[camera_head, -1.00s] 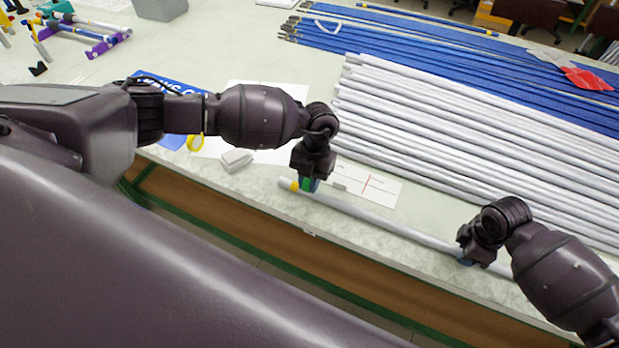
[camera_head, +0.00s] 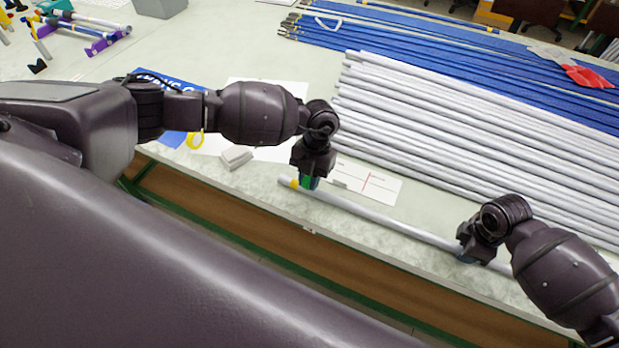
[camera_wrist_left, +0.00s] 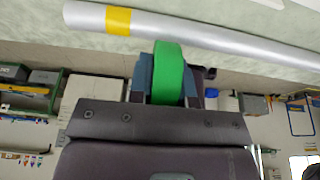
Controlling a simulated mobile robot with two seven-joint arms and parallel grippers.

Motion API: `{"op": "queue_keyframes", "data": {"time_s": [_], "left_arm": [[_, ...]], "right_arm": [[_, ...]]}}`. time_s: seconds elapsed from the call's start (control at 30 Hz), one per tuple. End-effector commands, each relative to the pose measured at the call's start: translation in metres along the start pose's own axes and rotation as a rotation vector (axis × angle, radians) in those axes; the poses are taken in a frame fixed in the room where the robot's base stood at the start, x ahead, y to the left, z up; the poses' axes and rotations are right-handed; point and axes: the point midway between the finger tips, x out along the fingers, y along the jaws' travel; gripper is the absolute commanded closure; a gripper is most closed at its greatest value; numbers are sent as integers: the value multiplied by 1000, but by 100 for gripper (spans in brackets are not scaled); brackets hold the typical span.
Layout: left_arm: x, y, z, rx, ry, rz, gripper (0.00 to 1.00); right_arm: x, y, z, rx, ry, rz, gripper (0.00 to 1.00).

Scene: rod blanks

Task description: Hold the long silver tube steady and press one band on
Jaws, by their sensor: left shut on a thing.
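The long silver tube (camera_head: 388,223) lies along the table's front edge, with a yellow band (camera_head: 294,183) around it near its left end. The tube (camera_wrist_left: 230,38) and yellow band (camera_wrist_left: 118,20) also show in the left wrist view. My left gripper (camera_head: 309,183) is shut on a green band-like piece (camera_wrist_left: 168,75) between its blue pads. The piece is at the tube, right of the yellow band; I cannot tell whether it touches the tube. My right gripper (camera_head: 468,258) is at the tube farther right; its fingers are mostly hidden, so its grip is unclear.
Several silver tubes (camera_head: 440,120) lie side by side behind, with blue ones (camera_head: 420,45) beyond. A white card with a red line (camera_head: 367,184), a grey block (camera_head: 236,157) and a yellow ring (camera_head: 195,140) lie nearby. The table's front edge is close.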

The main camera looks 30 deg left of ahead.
Motion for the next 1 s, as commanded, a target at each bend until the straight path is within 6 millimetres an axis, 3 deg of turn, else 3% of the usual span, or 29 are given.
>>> {"op": "queue_keyframes", "data": {"time_s": [1.0], "left_arm": [[8,0,3,0,0,0,100]], "right_arm": [[0,0,0,0,0,0,100]]}}
